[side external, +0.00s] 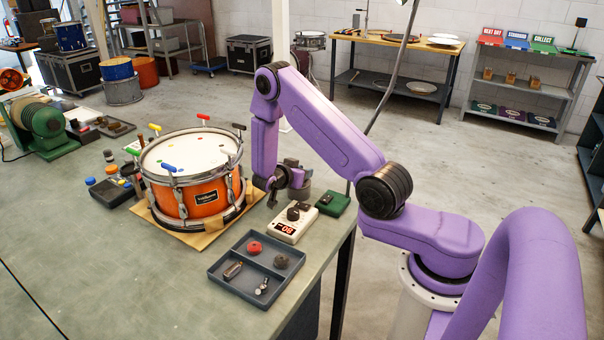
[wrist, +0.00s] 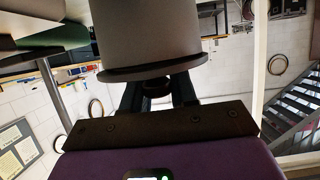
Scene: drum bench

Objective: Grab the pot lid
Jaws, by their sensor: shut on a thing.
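In the wrist view a grey cylindrical pot (wrist: 147,35) fills the top middle, with a wider dark lid (wrist: 150,73) across its end. A small dark round knob (wrist: 156,87) is at the lid's middle. My gripper (wrist: 158,92) has its two dark fingers on either side of this knob and is shut on the lid there. The fingertips are partly hidden by the lid. In the side view my gripper (side external: 284,184) is low at the bench's right edge, beside the grey pot (side external: 304,198). The lid is hard to make out there.
An orange snare drum (side external: 203,203) stands on a wooden board left of my gripper. A grey tray (side external: 228,292) with small parts lies nearer. The bench (side external: 130,285) is clear at front left.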

